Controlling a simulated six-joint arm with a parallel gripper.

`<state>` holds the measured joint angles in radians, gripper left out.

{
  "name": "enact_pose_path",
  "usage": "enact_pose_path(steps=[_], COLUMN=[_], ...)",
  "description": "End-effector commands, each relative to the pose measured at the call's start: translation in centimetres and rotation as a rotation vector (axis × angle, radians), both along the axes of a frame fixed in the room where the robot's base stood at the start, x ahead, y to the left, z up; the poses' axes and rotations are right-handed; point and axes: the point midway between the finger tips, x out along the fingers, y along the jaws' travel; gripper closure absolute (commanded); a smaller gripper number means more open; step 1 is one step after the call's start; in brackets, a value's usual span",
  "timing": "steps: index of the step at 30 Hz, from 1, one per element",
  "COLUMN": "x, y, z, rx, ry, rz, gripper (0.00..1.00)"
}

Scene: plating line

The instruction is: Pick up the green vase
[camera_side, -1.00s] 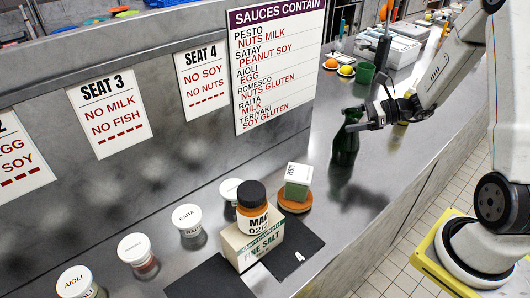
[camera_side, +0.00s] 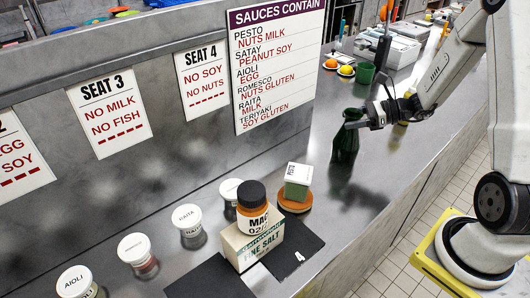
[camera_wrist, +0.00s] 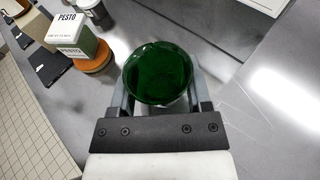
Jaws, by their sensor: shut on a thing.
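The dark green vase (camera_side: 345,142) stands upright on the grey metal counter, in the right half of the side view. In the wrist view the vase (camera_wrist: 158,74) shows from above as a round green mouth between the two fingers. My gripper (camera_side: 357,124) reaches it from the right, with its fingers on either side of the upper part. My gripper (camera_wrist: 157,92) is shut on the vase. The fingertips are partly hidden behind the vase rim in the wrist view. Whether the base touches the counter is hard to tell.
A green pesto box (camera_side: 298,182) sits on an orange round stand (camera_side: 295,202) in front of the vase. A salt box (camera_side: 250,244) with an orange jar (camera_side: 251,208) on top stands nearer. A green cup (camera_side: 365,73) stands behind. The wall (camera_side: 120,170) runs along the left.

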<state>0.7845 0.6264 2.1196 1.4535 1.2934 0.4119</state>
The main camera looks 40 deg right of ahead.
Motion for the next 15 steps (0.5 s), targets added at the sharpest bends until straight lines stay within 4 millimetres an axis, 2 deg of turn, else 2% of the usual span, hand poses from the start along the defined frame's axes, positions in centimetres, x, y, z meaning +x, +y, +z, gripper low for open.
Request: enact_pose_path(steps=[8, 15], x=[0.0, 0.0], y=[0.0, 0.0], z=[0.3, 1.5], rx=[-0.001, -0.001], ry=[-0.002, -0.003], rz=[0.001, 0.001], gripper=[1.0, 1.0])
